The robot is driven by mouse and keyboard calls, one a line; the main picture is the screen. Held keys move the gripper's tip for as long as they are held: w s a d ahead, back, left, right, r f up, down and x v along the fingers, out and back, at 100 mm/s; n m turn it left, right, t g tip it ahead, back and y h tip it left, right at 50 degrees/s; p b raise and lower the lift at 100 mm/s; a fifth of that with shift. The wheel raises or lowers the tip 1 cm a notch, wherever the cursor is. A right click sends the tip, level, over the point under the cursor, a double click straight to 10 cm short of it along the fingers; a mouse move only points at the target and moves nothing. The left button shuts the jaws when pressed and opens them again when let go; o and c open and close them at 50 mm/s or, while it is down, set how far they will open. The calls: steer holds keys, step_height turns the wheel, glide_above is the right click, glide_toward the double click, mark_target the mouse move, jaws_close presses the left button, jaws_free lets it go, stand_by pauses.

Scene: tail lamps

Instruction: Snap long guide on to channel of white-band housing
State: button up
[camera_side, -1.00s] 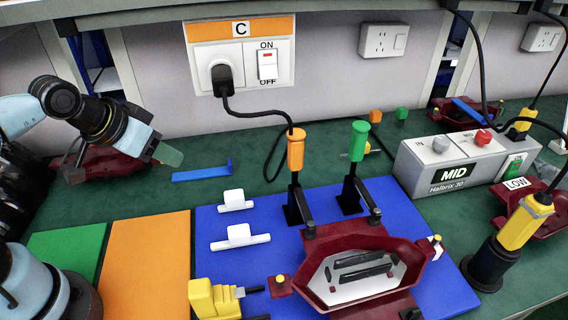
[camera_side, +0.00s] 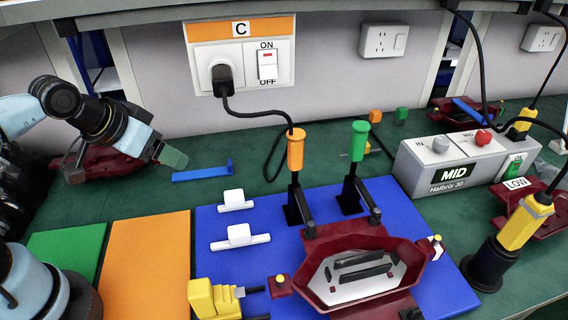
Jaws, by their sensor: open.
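A dark red housing (camera_side: 292,288) with a pale interior sits in the fixture at the front of the blue mat. Two black bars (camera_side: 362,272) lie inside it, and a small white patch (camera_side: 437,241) shows at its right end. Two white pieces with flat bases lie on the mat to its left: a longer one (camera_side: 240,237) in front and a shorter one (camera_side: 235,201) behind. I cannot tell whether either is the long guide. My gripper (camera_side: 174,158) is at the upper left, open, apart from these parts; its finger gap is hard to see.
A blue bar (camera_side: 202,172) lies on the green bench right of my gripper. Orange (camera_side: 295,150) and green (camera_side: 358,140) handled clamps stand behind the housing. A yellow connector (camera_side: 214,299) is at front left. A grey control box (camera_side: 450,165) stands at right.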

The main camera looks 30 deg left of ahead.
steer(key=n+g, duration=0.7)
steer(key=n, duration=0.2)
glide_above(239, 229)
steer(key=f, duration=0.5)
steer(key=shift+w, duration=0.2)
steer(key=shift+s+f, duration=0.15)
steer(key=shift+f, duration=1.3)
steer(key=shift+s+f, duration=0.1)
steer(key=shift+f, duration=1.35)
steer(key=c, duration=1.1)
steer(key=shift+c, duration=0.2)
